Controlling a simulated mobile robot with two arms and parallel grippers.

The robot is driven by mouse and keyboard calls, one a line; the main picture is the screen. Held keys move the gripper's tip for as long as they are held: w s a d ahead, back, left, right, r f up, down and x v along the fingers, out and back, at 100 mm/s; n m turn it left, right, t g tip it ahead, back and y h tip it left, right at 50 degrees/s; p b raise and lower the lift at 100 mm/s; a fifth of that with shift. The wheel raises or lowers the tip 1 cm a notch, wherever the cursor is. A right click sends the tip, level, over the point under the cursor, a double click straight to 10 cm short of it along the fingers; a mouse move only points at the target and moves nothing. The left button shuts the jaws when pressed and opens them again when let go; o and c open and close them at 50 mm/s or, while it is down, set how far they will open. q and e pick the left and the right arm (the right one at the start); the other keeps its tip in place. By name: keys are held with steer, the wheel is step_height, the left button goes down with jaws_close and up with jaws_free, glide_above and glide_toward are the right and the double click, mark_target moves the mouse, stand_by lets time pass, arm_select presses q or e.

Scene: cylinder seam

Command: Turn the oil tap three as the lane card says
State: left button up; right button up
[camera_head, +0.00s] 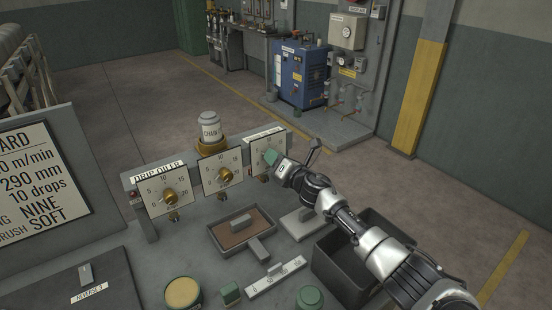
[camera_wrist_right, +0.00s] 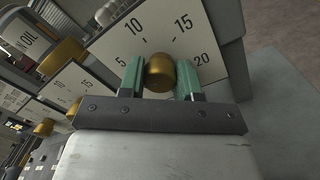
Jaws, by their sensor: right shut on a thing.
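Three white dial plates stand in a row on the drip oiler panel (camera_head: 158,167). The left tap (camera_head: 170,197) and middle tap (camera_head: 224,175) are brass knobs. The third dial (camera_head: 256,158) is at the right end, with its knob hidden by my gripper in the head view. My right gripper (camera_head: 271,157) is there; in the right wrist view its green fingers are shut around the third brass knob (camera_wrist_right: 160,74). The scale around it reads 5, 10, 15, 20; I cannot tell where the knob points. The lane card (camera_head: 42,185) at left shows "10 drops". My left gripper is not in view.
An oil jar (camera_head: 209,128) stands behind the panel. On the bench are a brown-lined tray (camera_head: 218,239), a dark bin (camera_head: 322,262) under my right arm, a round green-rimmed tin (camera_head: 183,292) and a small scale bar (camera_head: 277,280). A blue cabinet (camera_head: 301,75) stands far back.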

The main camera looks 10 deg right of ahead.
steer(key=m, duration=0.3)
steer(key=shift+m, duration=0.4)
steer(key=m+p, duration=0.1)
steer(key=m, duration=0.2)
steer(key=shift+m, duration=0.4)
steer(key=m+p, duration=0.1)
steer(key=m, duration=0.6)
steer(key=shift+h, duration=0.4)
steer(key=o, duration=0.9)
steer(key=shift+s, duration=0.1)
steer(key=shift+f+b+v, duration=0.1)
steer(key=shift+b+v, duration=0.05)
steer(key=shift+v, duration=2.5)
steer(key=shift+f+b+v, duration=0.15)
steer(key=shift+v, duration=2.55)
